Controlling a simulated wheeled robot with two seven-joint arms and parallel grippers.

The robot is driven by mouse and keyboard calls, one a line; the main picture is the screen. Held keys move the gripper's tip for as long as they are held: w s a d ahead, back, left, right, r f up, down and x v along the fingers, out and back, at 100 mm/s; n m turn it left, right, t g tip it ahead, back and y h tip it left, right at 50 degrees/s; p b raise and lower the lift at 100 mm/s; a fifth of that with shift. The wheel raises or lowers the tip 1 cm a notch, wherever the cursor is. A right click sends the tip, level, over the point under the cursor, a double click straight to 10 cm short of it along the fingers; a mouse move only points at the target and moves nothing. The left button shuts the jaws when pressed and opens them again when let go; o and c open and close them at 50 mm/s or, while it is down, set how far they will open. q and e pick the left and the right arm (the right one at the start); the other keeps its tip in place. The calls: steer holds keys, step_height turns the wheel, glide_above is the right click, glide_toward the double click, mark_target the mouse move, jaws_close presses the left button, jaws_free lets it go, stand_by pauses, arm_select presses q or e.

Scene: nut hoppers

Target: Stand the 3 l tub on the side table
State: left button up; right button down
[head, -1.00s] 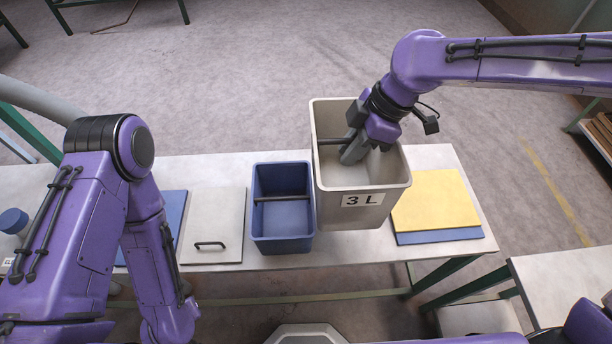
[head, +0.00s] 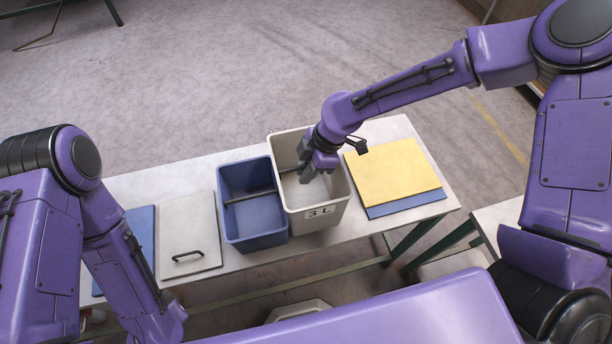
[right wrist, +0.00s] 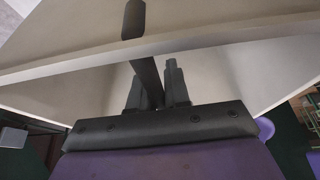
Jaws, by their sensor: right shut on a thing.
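The 3 l tub (head: 309,208) is a beige-grey open bin with a "3 L" label on its front. It is upright at the long white bench, close beside the blue tub; I cannot tell whether its base touches the bench. My right gripper (head: 306,174) reaches into its mouth and is shut on its dark crossbar. In the right wrist view the gripper (right wrist: 155,90) is on the dark bar (right wrist: 147,72), between the tub's pale walls (right wrist: 240,60). A second white tabletop (head: 497,222), seemingly the side table, shows at the lower right. My left gripper is out of view.
The blue tub (head: 253,213) with a dark bar stands just left of the 3 l tub. A grey lid with a handle (head: 190,235) lies further left. A yellow panel (head: 395,172) on a blue one (head: 408,205) lies to the right. The bench (head: 375,228) has little free room.

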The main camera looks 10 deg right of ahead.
step_height(320, 180, down, 4)
steer(key=shift+r, duration=0.1)
steer(key=c, duration=1.1)
jaws_free()
steer(key=shift+s, duration=0.1)
steer(key=b+v, duration=0.2)
steer(key=v, duration=1)
steer(key=shift+r, duration=0.2)
